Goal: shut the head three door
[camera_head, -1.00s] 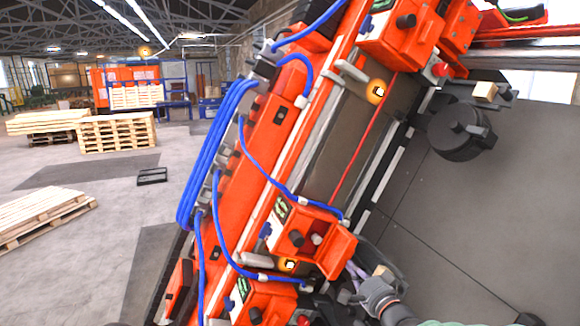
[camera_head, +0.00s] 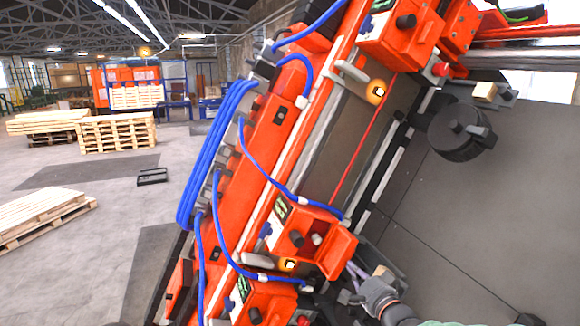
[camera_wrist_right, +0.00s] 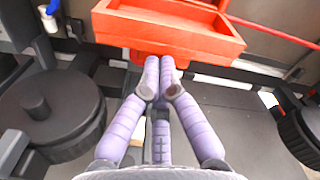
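An orange head box (camera_head: 284,236) sits low on the slanted gantry beam, with dark and pale knobs inside. Its orange door (camera_head: 341,250) stands swung out to the right. I cannot read which head number it bears. My right gripper (camera_head: 353,272) is just below and right of that door. In the right wrist view, its purple fingers (camera_wrist_right: 160,66) are drawn together with nothing between them. Their tips are at the underside of an orange, shallow, tray-like door (camera_wrist_right: 172,30); I cannot tell whether they touch it. My left gripper is not in view.
Another orange head box (camera_head: 400,38) is higher on the beam, and one (camera_head: 262,300) is lower. Blue hoses (camera_head: 212,150) loop along the beam. A black round part (camera_head: 458,132) stands at right above grey panels. Pallets (camera_head: 118,132) are on the floor far left.

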